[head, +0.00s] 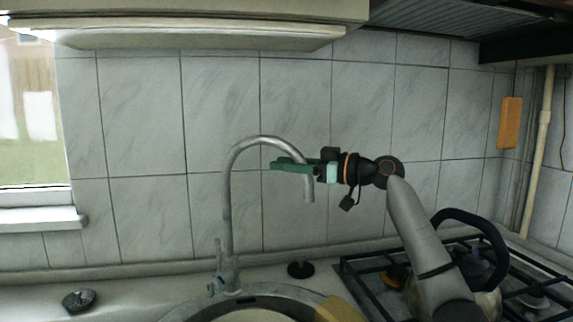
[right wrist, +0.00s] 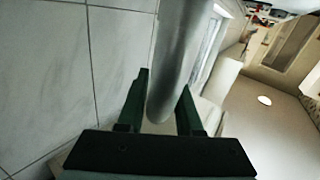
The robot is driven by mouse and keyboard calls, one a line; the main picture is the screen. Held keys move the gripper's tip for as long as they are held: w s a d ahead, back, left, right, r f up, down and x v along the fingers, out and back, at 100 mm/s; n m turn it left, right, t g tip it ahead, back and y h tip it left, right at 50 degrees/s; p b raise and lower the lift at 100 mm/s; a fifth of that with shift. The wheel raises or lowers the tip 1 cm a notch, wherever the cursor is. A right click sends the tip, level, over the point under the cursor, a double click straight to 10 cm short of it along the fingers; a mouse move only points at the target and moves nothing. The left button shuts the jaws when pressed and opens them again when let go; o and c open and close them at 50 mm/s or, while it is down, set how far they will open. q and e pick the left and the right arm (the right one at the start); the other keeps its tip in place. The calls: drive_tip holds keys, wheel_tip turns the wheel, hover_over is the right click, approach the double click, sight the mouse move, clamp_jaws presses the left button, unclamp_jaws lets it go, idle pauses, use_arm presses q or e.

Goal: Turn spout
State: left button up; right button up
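The grey metal spout (head: 228,195) is a tall curved tube rising behind the sink, with its arch bending right and its outlet end pointing down. My right gripper (head: 290,165) reaches in from the right at the height of the downturned end. Its green fingers lie on either side of the spout's end. In the right wrist view the spout (right wrist: 182,50) runs down between the two fingers (right wrist: 160,100), which stand apart; whether either touches it is hard to tell. My left gripper is not in view.
The round sink (head: 200,304) lies below the spout, with a faucet handle (head: 217,255) at its base. A gas stove (head: 365,280) with a pot is at the right, under my right arm. A dark knob-like object (head: 300,269) stands near the tiled wall. A window is at left.

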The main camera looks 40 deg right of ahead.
clamp_jaws()
idle(1.0)
